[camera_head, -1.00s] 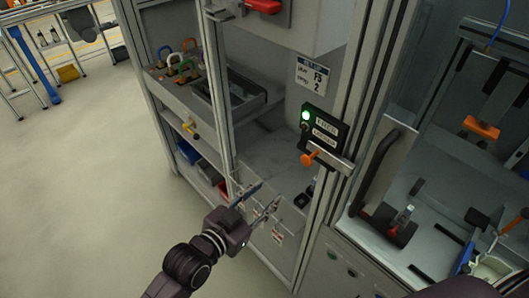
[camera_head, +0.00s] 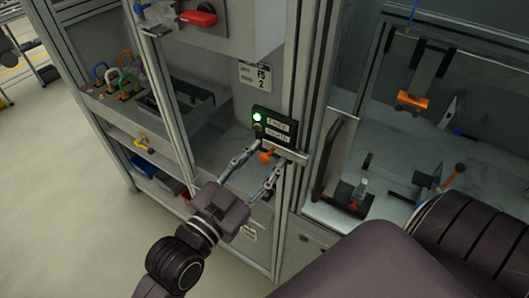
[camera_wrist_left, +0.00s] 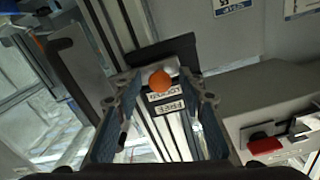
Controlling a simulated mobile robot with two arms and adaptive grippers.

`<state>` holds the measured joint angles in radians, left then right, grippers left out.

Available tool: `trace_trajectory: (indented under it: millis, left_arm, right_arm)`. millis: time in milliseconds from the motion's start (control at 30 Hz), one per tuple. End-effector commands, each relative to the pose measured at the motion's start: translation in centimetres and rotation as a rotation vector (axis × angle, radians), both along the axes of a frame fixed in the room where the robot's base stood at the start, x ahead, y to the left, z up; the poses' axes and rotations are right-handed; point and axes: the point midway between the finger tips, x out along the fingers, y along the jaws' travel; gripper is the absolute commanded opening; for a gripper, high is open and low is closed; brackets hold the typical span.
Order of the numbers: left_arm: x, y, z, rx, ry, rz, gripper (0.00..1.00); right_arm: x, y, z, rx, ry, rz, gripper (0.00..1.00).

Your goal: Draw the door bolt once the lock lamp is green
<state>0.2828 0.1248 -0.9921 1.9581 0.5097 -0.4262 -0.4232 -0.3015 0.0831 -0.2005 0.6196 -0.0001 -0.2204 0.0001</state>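The lock lamp (camera_head: 257,116) glows green on a dark panel (camera_head: 280,125) with two labels, on the door post. Just below it the door bolt shows its orange knob (camera_head: 266,156). My left gripper (camera_head: 267,154) is open, with its two fingers pointing up at the bolt and their tips on either side of the knob. In the left wrist view the knob (camera_wrist_left: 160,81) lies between the open fingers (camera_wrist_left: 162,90), with a gap on both sides; contact does not show. My right gripper is out of view.
A dark door handle (camera_head: 328,160) stands right of the bolt. Behind the clear panels are an orange-ended fixture (camera_head: 413,99) and small tools. Coloured padlocks (camera_head: 122,80) stand on the left shelf. A red switch handle (camera_head: 198,18) is above. The floor at left is clear.

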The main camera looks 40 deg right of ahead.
Motion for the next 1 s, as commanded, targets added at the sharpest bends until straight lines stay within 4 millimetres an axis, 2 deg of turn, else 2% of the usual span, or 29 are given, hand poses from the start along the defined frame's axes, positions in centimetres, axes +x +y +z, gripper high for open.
trace_trajectory:
  millis: [367,700,1000]
  left_arm:
    - [0.27,-0.62,-0.04,0.0,0.0,0.0,0.37]
    - [0.27,-0.6,-0.05,0.001,0.0,0.0,0.01]
    - [0.34,-0.56,-0.09,0.001,0.0,0.0,0.0]
  right_arm:
    - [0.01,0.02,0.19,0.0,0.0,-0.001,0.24]
    - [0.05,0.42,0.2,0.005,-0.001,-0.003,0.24]
    - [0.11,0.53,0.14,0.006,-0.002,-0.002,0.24]
